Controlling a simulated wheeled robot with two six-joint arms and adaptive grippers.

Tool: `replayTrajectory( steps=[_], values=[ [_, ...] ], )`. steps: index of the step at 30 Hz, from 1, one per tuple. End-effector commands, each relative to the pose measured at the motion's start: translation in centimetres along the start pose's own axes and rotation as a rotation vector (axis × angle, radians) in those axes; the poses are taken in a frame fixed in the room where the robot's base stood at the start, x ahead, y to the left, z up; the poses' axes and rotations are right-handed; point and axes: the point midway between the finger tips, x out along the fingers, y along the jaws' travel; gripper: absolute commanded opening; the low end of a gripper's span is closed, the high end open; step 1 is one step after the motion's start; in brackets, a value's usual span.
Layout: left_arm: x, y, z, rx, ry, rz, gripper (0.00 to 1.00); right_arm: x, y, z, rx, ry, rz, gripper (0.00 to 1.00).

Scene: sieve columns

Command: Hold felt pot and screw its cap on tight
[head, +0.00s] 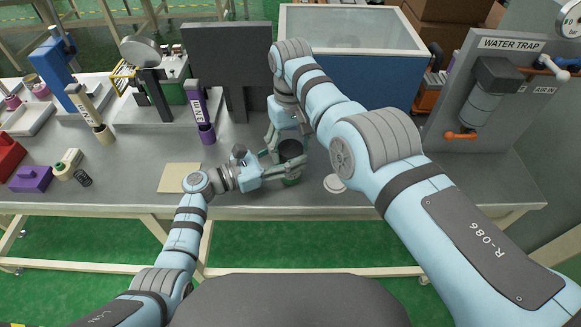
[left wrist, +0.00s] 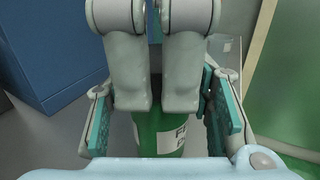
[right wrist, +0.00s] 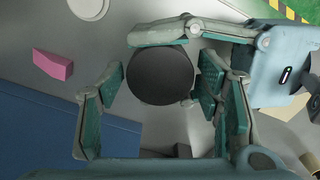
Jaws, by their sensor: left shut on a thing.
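The felt pot (left wrist: 160,138) is a green cylinder with a white label, upright on the grey bench. A black round top that looks like its cap (right wrist: 160,76) covers it, and also shows in the head view (head: 290,147). My left gripper (head: 286,171) is shut on the pot's body from the left side. My right gripper (right wrist: 160,84) points down from above, with its open fingers on both sides of the cap and small gaps to its edge. The grey fingers of my right gripper hide the pot's top in the left wrist view.
A pale round disc (head: 334,184) lies on the bench right of the pot. A tan square pad (head: 180,178) lies to the left. A pink block (right wrist: 53,65) lies near the pot. A purple bottle (head: 203,115) and a dark panel (head: 228,65) stand behind.

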Motion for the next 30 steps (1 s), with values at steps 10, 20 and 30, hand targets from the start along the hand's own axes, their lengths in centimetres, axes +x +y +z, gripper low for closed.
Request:
replayTrajectory(
  steps=[10,20,30],
  values=[
    [0.0,0.0,0.0,0.0,0.0,0.0,0.0,0.0,0.0,0.0,0.0,0.0,0.0,0.64],
    [0.0,0.0,0.0,0.0,0.0,0.0,0.0,-0.1,0.0,0.0,0.0,0.0,0.0,0.68],
    [0.0,0.0,0.0,0.0,0.0,0.0,0.0,-4.1,0.0,-0.1,0.0,-0.001,0.001,0.68]
  ],
)
